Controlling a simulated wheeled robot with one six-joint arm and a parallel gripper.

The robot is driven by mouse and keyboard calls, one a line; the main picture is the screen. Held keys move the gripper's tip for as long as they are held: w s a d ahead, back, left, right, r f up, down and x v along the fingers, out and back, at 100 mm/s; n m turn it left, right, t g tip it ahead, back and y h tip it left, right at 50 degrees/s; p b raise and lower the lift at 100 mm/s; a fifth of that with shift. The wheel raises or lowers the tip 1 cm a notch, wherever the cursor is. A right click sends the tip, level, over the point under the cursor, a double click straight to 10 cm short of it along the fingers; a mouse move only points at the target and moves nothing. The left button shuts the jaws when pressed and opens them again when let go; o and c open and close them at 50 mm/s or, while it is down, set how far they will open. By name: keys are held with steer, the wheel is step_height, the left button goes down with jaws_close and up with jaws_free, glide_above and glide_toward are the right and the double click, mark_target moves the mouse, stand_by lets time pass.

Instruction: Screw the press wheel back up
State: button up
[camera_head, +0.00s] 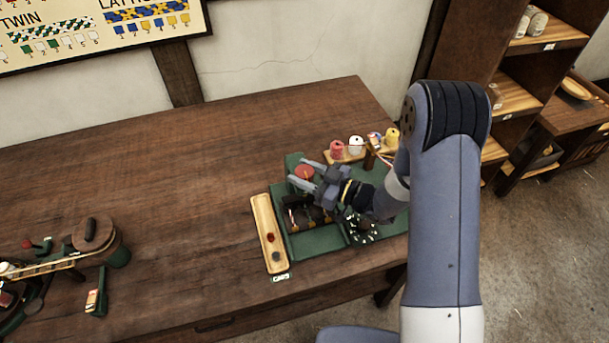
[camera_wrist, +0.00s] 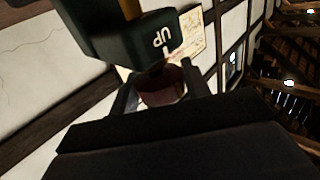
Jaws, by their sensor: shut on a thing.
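The press wheel (camera_head: 304,172) is a small red round knob on the green machine (camera_head: 318,241), which stands on the right part of the table. My gripper (camera_head: 302,174) reaches in from the right, with one finger on each side of the red wheel, and is shut on it. In the wrist view the dark red wheel (camera_wrist: 162,87) sits between the fingers, below a dark green block (camera_wrist: 150,35) marked "UP". The wheel's far side is hidden.
A wooden tray (camera_head: 264,226) with small round pieces lies left of the machine. Spools (camera_head: 356,145) stand behind it on a wooden rack. Another green and wooden device (camera_head: 92,240) is at far left. The table's middle is clear.

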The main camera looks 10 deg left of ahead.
stand_by(0.3)
steer(key=o, duration=1)
steer(key=shift+d, duration=0.1)
steer(key=b+v, duration=0.3)
steer(key=v, duration=0.7)
steer(key=shift+d, duration=0.3)
steer(key=shift+w, duration=0.1)
